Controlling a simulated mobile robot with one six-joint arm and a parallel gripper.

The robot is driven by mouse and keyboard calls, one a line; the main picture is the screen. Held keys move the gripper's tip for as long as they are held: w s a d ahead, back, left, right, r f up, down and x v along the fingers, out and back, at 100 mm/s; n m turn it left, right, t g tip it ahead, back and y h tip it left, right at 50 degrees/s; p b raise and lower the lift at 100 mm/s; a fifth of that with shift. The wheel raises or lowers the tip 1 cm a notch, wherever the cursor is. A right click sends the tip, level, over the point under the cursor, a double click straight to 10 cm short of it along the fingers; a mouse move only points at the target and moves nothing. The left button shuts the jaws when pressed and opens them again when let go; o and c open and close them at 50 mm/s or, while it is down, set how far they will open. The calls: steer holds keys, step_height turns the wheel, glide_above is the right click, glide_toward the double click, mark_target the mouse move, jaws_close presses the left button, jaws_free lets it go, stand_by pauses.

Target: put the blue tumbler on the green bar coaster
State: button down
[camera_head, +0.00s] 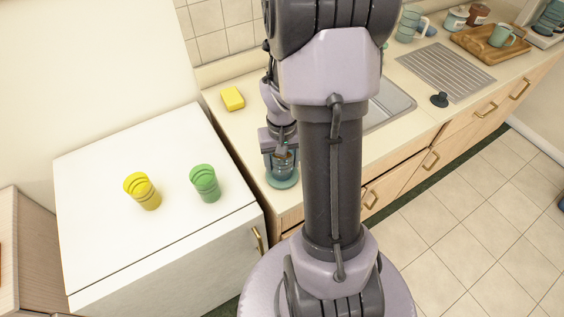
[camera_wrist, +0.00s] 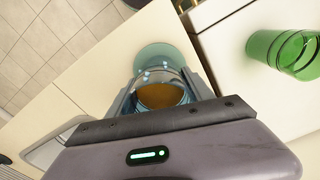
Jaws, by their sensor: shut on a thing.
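My gripper (camera_head: 281,158) is shut on the blue tumbler (camera_head: 280,173), low over the near end of the counter. In the wrist view the tumbler (camera_wrist: 161,94) sits upright between the two fingers, with an orange-brown colour showing inside its rim. The green bar coaster (camera_head: 284,184), a pale teal-green disc, shows below the tumbler on the counter. In the wrist view the coaster (camera_wrist: 158,51) sticks out beyond the tumbler, which covers part of it. I cannot tell whether the tumbler's base touches the coaster.
A yellow tumbler (camera_head: 142,190) and a green tumbler (camera_head: 205,183) stand on the white cabinet (camera_head: 100,220) to the left. A yellow sponge (camera_head: 232,98) lies on the counter behind my gripper. The sink (camera_head: 388,103) is to the right, partly behind my arm.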

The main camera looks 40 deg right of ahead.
steer(key=shift+f, duration=0.2)
steer(key=shift+c, duration=2)
jaws_free()
steer(key=shift+r, duration=0.15)
step_height(320, 180, up, 12)
steer(key=p, duration=0.4)
steer(key=w+a+r+t, duration=0.1)
steer(key=a+r+t, duration=0.1)
steer(key=a+r, duration=0.55)
steer(key=s+a+r+n+t+y, duration=0.1)
steer(key=s+a+r, duration=0.2)
steer(key=a, duration=0.2)
steer(key=s+a+r+t, duration=0.2)
steer(key=s+a, duration=0.1)
steer(key=a, duration=0.3)
steer(key=s+a+r+n+t+y, duration=0.1)
steer(key=s+a+r, duration=0.2)
steer(key=a, duration=0.2)
step_height(320, 180, down, 11)
steer(key=b, duration=1)
steer(key=shift+w+a+r, duration=0.15)
steer(key=shift+w+a, duration=0.1)
steer(key=shift+w, duration=0.15)
